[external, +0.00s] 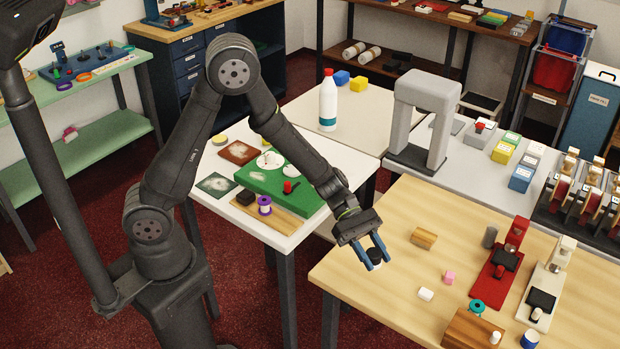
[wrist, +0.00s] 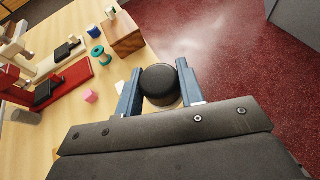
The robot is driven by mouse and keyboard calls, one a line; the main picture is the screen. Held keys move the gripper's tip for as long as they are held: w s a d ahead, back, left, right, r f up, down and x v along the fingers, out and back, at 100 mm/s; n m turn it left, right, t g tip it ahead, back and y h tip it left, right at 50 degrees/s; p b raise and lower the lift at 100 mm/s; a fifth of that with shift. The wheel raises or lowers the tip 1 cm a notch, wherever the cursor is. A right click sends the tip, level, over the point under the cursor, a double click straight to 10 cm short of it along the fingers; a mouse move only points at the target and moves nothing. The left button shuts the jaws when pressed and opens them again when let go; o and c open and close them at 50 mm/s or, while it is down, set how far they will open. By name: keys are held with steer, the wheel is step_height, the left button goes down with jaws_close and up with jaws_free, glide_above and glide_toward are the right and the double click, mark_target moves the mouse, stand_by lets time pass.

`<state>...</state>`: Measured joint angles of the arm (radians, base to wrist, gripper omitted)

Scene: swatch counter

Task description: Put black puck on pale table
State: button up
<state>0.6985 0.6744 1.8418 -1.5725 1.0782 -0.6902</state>
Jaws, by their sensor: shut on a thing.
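The black puck (wrist: 160,80) is round and dark, held between the two blue fingers of my gripper (wrist: 158,92). In the external view my gripper (external: 374,260) points down near the left edge of the light wood table (external: 375,285), with the puck mostly hidden between its fingers. The puck is in the air; its exact height is hard to judge. Several tables are pale: the cream one (external: 300,112) with a bottle, the white one (external: 283,240) with a green board, and the light wood one. I cannot tell which is the pale table.
A white bottle (external: 328,102) with a red cap stands on the cream table. A grey arch (external: 425,90) stands to its right. The wood table holds a wooden block (external: 423,238), a red stand (external: 502,262) and small items. Its near-left part is clear.

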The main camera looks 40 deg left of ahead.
steer(key=w+f, duration=0.2)
steer(key=w, duration=0.1)
steer(key=w+a+f, duration=0.1)
steer(key=w+f, duration=0.2)
steer(key=w, duration=0.1)
steer(key=w+a+f, duration=0.1)
steer(key=w+f, duration=0.1)
steer(key=w, duration=0.2)
steer(key=shift+w+a+f, duration=0.2)
steer(key=shift+f, duration=1.95)
steer(key=shift+f, duration=0.1)
steer(key=o, duration=1)
steer(key=shift+w+a+r, duration=0.1)
steer(key=shift+a+r, duration=0.05)
steer(key=shift+r, duration=0.05)
steer(key=v, duration=0.3)
step_height(320, 180, up, 7)
steer(key=shift+f, duration=0.1)
